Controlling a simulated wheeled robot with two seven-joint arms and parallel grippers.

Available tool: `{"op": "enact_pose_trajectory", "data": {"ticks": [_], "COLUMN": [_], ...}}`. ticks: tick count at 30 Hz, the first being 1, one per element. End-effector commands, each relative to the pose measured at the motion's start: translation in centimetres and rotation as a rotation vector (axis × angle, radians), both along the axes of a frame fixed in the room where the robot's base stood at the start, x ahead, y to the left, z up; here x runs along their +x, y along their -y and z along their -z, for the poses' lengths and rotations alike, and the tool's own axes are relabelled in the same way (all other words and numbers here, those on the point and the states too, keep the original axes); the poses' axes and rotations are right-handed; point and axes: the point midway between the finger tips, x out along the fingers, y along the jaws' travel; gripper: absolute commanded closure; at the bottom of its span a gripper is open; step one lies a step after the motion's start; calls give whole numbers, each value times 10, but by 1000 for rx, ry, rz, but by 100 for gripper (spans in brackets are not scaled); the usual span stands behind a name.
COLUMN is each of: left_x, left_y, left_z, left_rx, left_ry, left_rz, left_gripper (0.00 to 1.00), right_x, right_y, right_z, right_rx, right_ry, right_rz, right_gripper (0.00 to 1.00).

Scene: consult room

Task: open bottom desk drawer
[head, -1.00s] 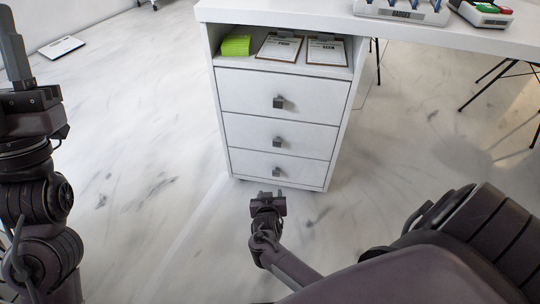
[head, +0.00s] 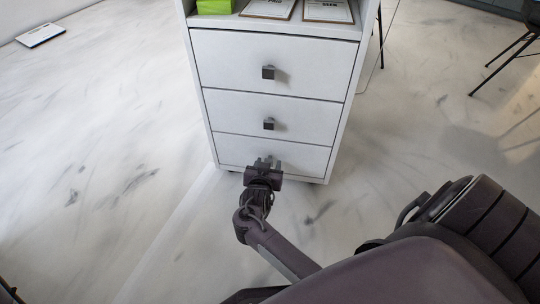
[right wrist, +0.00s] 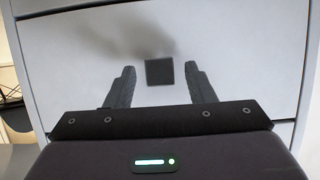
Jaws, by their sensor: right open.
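The white desk pedestal has a stack of three drawers with square dark knobs. The bottom drawer (head: 308,157) is closed, flush with the others. My right gripper (head: 264,161) is in front of it, hiding most of its knob in the head view. In the right wrist view the bottom drawer's dark square knob (right wrist: 159,72) sits between the two fingers of the open right gripper (right wrist: 162,88), with gaps on both sides. No grip on it shows. My left gripper is out of the head view.
The middle drawer (head: 232,107) and top drawer (head: 230,60) are closed above. An open shelf with clipboards (head: 328,11) and a green pad (head: 214,6) is over them. Dark chair legs (head: 505,62) stand at right.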

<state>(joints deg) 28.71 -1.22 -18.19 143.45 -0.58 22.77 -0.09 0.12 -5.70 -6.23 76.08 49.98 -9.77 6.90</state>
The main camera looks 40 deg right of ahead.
Motion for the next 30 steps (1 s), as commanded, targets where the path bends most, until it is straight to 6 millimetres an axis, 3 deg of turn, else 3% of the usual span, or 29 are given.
{"op": "enact_pose_trajectory", "data": {"ticks": [10, 21, 30], "left_x": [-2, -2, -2], "left_y": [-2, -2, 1], "left_z": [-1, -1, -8], "left_rx": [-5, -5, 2], "left_ry": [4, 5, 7], "left_rz": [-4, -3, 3], "left_gripper": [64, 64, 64], "right_x": [0, 0, -9], "right_y": [0, 0, 5], "right_z": [2, 2, 0], "right_rx": [0, 1, 1], "right_ry": [0, -1, -4], "right_rz": [0, 0, 2], "right_gripper": [52, 100, 100]}}
